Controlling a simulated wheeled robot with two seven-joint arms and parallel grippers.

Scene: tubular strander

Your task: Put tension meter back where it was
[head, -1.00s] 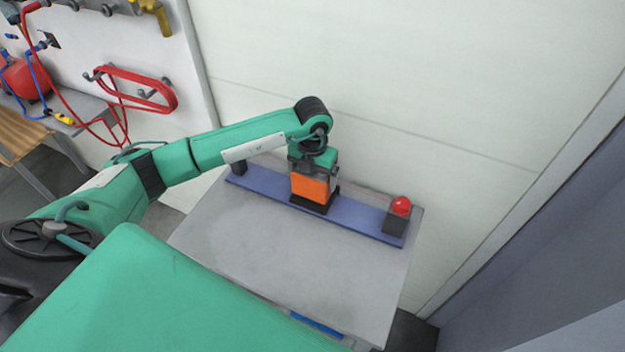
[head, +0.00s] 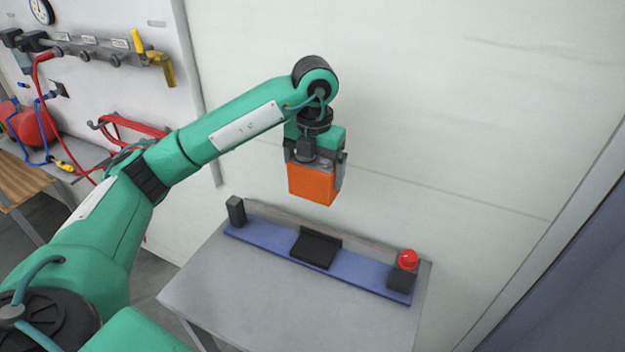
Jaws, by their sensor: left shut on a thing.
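The tension meter (head: 311,184) is an orange box, seen in the head view near the middle. My left gripper (head: 316,170) points down and is shut on it, holding it in the air above the table. A black cradle (head: 316,248) on the blue strip (head: 263,239) lies below the meter and is empty. The meter is clear of the cradle and the strip. My right gripper is not in view.
A grey table (head: 282,304) carries the blue strip along its back edge. A black block (head: 236,211) stands at the strip's left end. A red button (head: 407,259) on a dark box stands at its right end. The table's front is clear, with a wall behind.

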